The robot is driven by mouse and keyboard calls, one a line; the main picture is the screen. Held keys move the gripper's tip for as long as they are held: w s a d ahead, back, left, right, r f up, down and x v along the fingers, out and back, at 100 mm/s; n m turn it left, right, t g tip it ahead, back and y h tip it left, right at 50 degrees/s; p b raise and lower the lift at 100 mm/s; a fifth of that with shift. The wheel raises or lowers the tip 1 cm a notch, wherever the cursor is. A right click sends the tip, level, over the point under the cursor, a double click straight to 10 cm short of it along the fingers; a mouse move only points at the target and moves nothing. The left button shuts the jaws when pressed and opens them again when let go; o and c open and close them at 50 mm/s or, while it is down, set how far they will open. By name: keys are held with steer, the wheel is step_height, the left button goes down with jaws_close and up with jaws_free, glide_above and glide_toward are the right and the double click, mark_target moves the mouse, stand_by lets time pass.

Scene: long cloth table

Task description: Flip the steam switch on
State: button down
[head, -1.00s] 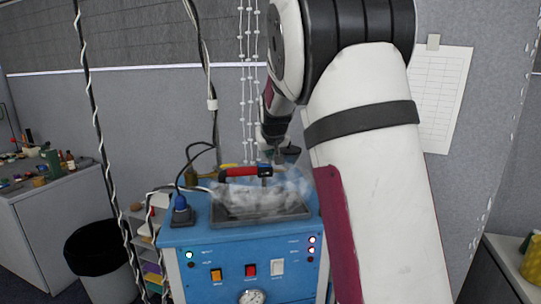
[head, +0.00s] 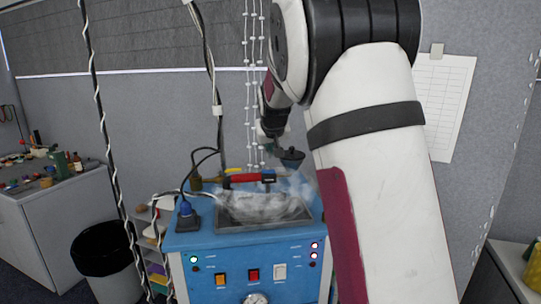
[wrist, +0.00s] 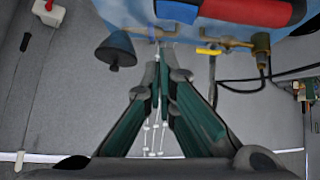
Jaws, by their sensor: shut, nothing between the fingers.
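The blue steam station (head: 215,262) stands in front of me. Its front panel carries an orange switch (head: 221,279), a red switch (head: 253,275) and a white switch (head: 280,271). Their labels are too small to read, so I cannot tell which is the steam switch. My gripper (wrist: 163,58) is shut and empty. In the head view it is above and behind the station's top, partly hidden by my arm, well away from the front switches. In the wrist view its fingertips point toward brass pipework on the station's back.
An iron with a red and black handle (head: 246,178) rests on the tray (head: 262,227) amid steam. A dark blue funnel-shaped part (wrist: 117,48) and a yellow-handled valve (wrist: 208,51) are close to my fingertips. Hanging cables (head: 100,150) and a black bin (head: 105,255) are left.

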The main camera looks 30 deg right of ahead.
steer(key=d+b+v, duration=0.1)
steer(key=v, duration=0.9)
steer(key=shift+s+d, duration=0.3)
steer(key=shift+s, duration=0.1)
steer(key=s+a+f+n+y, duration=0.1)
steer(key=s+a+f, duration=0.2)
steer(key=s+a, duration=0.4)
steer(key=s+a+f+n+g+y, duration=0.1)
steer(key=s+a+f, duration=0.3)
steer(key=s, duration=1)
steer(key=s+a+f+n+g+y, duration=0.1)
steer(key=s+a+f+y, duration=0.1)
steer(key=s+a, duration=0.8)
steer(key=shift+s+a+f+n, duration=0.4)
steer(key=shift+s+f, duration=0.25)
steer(key=shift+f, duration=0.15)
